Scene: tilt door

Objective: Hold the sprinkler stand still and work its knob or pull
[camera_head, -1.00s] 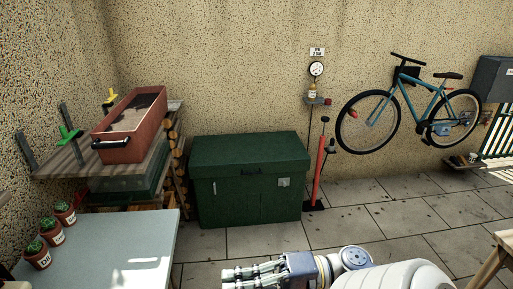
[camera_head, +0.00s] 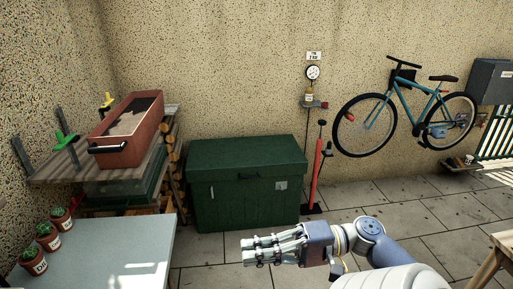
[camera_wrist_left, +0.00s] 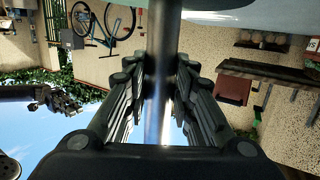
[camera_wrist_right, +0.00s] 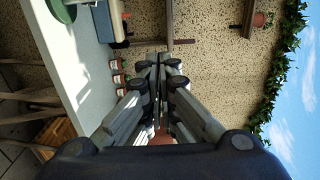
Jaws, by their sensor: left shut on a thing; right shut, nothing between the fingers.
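In the left wrist view a smooth metal pole (camera_wrist_left: 163,35), which looks like the post of the sprinkler stand, runs between the fingers of my left gripper (camera_wrist_left: 160,72). The left gripper is shut on it. The stand's knob or pull cannot be made out. The head view shows neither the stand nor the left gripper. My right gripper (camera_head: 245,251) is shut and empty in front of the green chest, to the right of the pale table. It also shows in the right wrist view (camera_wrist_right: 160,62), its fingertips together. A green disc (camera_wrist_right: 62,10) lies on the tabletop there; I cannot tell whether it belongs to the stand.
The pale table (camera_head: 125,250) carries several potted cacti (camera_head: 47,236) at its left edge. A green chest (camera_head: 247,185), a red pump (camera_head: 315,170) and a wall-hung bicycle (camera_head: 405,110) are along the wall. Paved floor lies clear at right.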

